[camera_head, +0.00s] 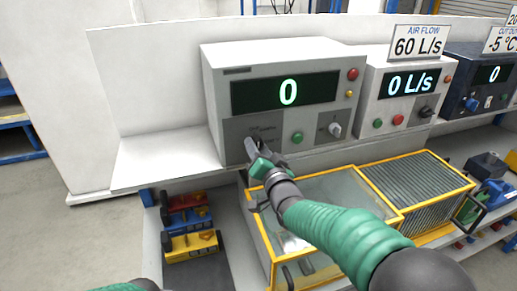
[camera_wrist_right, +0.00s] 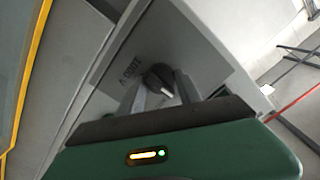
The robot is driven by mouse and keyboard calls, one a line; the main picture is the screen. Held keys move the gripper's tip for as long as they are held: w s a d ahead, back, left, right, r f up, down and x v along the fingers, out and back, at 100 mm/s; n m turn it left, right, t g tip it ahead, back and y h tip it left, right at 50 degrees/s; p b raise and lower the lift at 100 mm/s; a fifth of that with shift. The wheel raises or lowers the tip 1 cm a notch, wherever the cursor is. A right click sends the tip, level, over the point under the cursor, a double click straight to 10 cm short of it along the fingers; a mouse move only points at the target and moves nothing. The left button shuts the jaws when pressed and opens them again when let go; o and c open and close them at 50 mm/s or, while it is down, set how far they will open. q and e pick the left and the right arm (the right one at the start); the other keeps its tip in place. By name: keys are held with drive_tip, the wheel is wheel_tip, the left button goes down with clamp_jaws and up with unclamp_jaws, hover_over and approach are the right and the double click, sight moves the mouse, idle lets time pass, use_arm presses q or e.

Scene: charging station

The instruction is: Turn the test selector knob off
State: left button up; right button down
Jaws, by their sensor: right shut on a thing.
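A grey test unit (camera_head: 215,95) with a black display reading 0 stands on the white shelf. My right gripper (camera_head: 251,148) is at the lower left of its front panel. In the right wrist view a dark round knob (camera_wrist_right: 157,76) with a white pointer mark sits between the two fingers of my right gripper (camera_wrist_right: 163,88), which is shut on it. In the head view the gripper hides this knob. The printed labels beside it are too small or blurred to read surely.
On the same panel are a green button (camera_head: 297,137), another knob (camera_head: 335,129) and a red button (camera_head: 352,74). An air flow unit (camera_head: 375,80) stands to the right. A yellow-framed glass case (camera_head: 258,225) lies below my right arm. The shelf's left end (camera_head: 165,160) is clear.

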drive_tip(key=shift+d+f, duration=0.1)
drive_tip(key=shift+d, duration=0.1)
drive_tip(key=c, duration=2.2)
unclamp_jaws()
drive_tip(key=shift+a, duration=0.3)
drive_tip(key=c, duration=2.2)
unclamp_jaws()
drive_tip(key=shift+d+f+n+b, duration=0.1)
drive_tip(key=shift+d+n+b, duration=0.1)
drive_tip(key=shift+n+b, duration=0.85)
use_arm(q)
drive_tip(key=b+x, duration=0.2)
drive_tip(key=x, duration=0.1)
drive_tip(key=s+b+x, duration=0.1)
drive_tip(key=b+x, duration=0.1)
drive_tip(key=x, duration=0.1)
drive_tip(key=shift+s+f, duration=0.1)
drive_tip(key=shift+f, duration=0.05)
use_arm(e)
drive_tip(key=c, duration=2.2)
unclamp_jaws()
drive_tip(key=n, duration=0.5)
use_arm(q)
drive_tip(key=shift+b+x, duration=0.85)
use_arm(e)
drive_tip(key=shift+r+n, duration=0.2)
drive_tip(key=shift+n, duration=1.25)
use_arm(q)
drive_tip(key=shift+s+f, duration=0.1)
drive_tip(key=shift+s, duration=0.15)
